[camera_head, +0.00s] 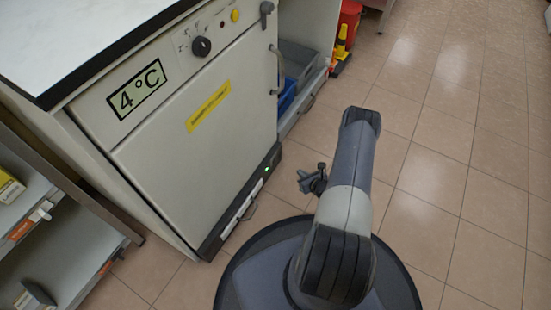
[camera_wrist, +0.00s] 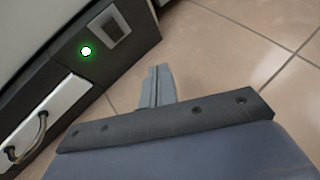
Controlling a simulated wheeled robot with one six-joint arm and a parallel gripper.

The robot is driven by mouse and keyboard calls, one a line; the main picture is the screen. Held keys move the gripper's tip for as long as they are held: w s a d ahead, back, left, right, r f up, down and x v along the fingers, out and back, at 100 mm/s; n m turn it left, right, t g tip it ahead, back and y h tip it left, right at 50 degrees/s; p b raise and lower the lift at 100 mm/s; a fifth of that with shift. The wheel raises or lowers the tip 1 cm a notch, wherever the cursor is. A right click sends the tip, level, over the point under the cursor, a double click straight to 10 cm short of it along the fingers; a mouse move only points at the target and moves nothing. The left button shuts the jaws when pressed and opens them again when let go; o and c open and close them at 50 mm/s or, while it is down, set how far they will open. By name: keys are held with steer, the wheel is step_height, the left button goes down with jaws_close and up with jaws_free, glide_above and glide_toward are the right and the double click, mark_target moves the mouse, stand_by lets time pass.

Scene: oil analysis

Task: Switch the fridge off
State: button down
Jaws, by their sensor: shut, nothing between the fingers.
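The fridge (camera_head: 205,130) is a pale cabinet with a 4°C sign, a black dial (camera_head: 201,46) and a yellow label on its door. Its dark bottom panel (camera_head: 238,205) runs along the floor. In the wrist view, this panel carries a lit green light (camera_wrist: 86,51) and a grey rectangular switch (camera_wrist: 114,27) beside it. My gripper (camera_head: 303,181) is low over the floor, to the right of the panel and apart from it. In the wrist view, my gripper (camera_wrist: 158,72) is shut and empty, below and right of the switch.
A white drawer front with a handle (camera_wrist: 40,125) sits in the panel, left of the light. Shelving (camera_head: 70,225) stands at the left. Crates (camera_head: 298,62) and a red bin (camera_head: 350,20) are behind the fridge. The tiled floor at the right is clear.

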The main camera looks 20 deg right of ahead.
mark_target(275, 160)
steer(key=w+a+r, duration=0.1)
steer(key=w+a, duration=0.4)
steer(key=w, duration=0.1)
steer(key=shift+w, duration=0.3)
steer(key=shift+w+a, duration=0.15)
steer(key=shift+a, duration=0.05)
stand_by(1.8)
steer(key=shift+w+a+r, duration=0.1)
steer(key=shift+w+a, duration=0.05)
steer(key=shift+w, duration=0.05)
steer(key=shift+w+a+b, duration=0.2)
steer(key=shift+b, duration=0.15)
stand_by(0.6)
steer(key=shift+s+d, duration=0.1)
steer(key=shift+s+d, duration=0.4)
steer(key=shift+s, duration=0.05)
stand_by(0.3)
